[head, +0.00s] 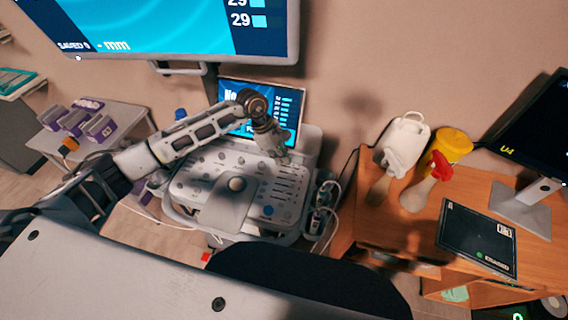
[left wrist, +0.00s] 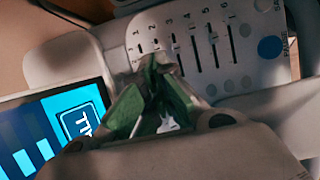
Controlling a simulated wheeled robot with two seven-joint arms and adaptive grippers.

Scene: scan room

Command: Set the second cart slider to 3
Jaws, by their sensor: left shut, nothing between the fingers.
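The cart (head: 205,212) has a pale control panel with a bank of slider tracks (head: 286,188) on its right side. My left gripper (head: 283,154) is at the panel's back edge, by the upper end of the sliders. In the left wrist view its green-padded fingertips (left wrist: 160,66) are together and empty, over the low-numbered columns. They hide part of the second slider, and I cannot tell whether they touch its knob. My right gripper is out of view.
A small screen (head: 290,105) stands behind the panel, close to my left wrist. A large monitor (head: 180,25) hangs above. Cables hang beside the cart's right edge.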

